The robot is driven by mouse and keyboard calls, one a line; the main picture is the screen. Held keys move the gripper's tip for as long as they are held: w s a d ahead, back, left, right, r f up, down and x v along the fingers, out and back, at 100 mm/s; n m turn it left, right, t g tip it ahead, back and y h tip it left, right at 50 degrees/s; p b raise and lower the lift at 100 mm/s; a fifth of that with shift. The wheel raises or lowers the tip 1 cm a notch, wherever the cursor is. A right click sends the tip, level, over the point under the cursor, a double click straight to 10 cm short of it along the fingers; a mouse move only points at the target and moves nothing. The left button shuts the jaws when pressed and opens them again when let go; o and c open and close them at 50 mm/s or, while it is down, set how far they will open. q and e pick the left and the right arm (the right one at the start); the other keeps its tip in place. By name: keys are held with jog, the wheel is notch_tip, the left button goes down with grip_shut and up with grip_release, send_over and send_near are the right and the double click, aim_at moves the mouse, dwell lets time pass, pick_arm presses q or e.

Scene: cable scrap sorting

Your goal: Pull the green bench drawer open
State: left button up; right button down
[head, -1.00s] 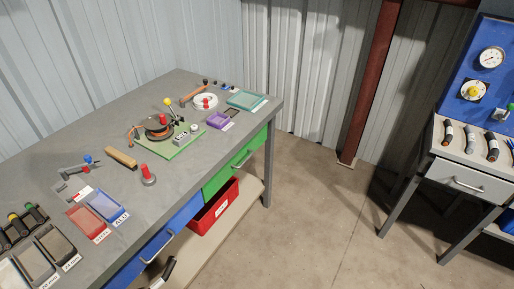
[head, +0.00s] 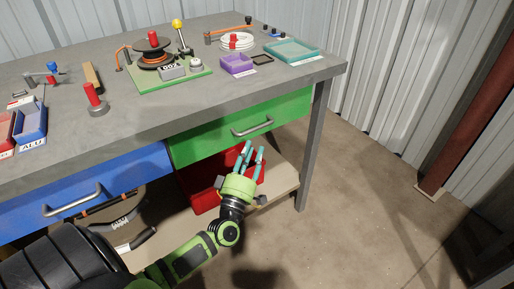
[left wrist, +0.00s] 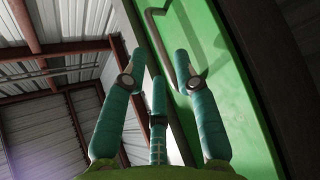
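The green drawer (head: 240,126) is under the right end of the grey bench and looks shut, its front in line with the blue drawer beside it. Its grey bar handle (head: 253,127) runs across the front. My left gripper (head: 250,153) is just below and in front of the handle, fingers pointing up towards it. In the left wrist view the teal fingers (left wrist: 158,75) are spread apart with nothing between them. The green front (left wrist: 225,90) fills the right there, with the handle (left wrist: 170,35) beyond the fingertips. My right gripper is not seen.
The blue drawer (head: 90,187) with its own handle is left of the green one. A red bin (head: 200,192) stands on the lower shelf behind my gripper. The bench leg (head: 312,150) is to the right. Open floor lies right of it.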

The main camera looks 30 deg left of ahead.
aim_at(255, 130)
pick_arm(q)
jog(key=shift+a+r+n, duration=0.4)
jog(key=shift+r+n, duration=0.1)
jog(key=shift+r, duration=0.25)
jog(key=x, duration=0.5)
jog(key=shift+w+a+r, duration=0.15)
jog(key=shift+w+r, duration=0.15)
jog(key=shift+w, duration=0.35)
grip_shut()
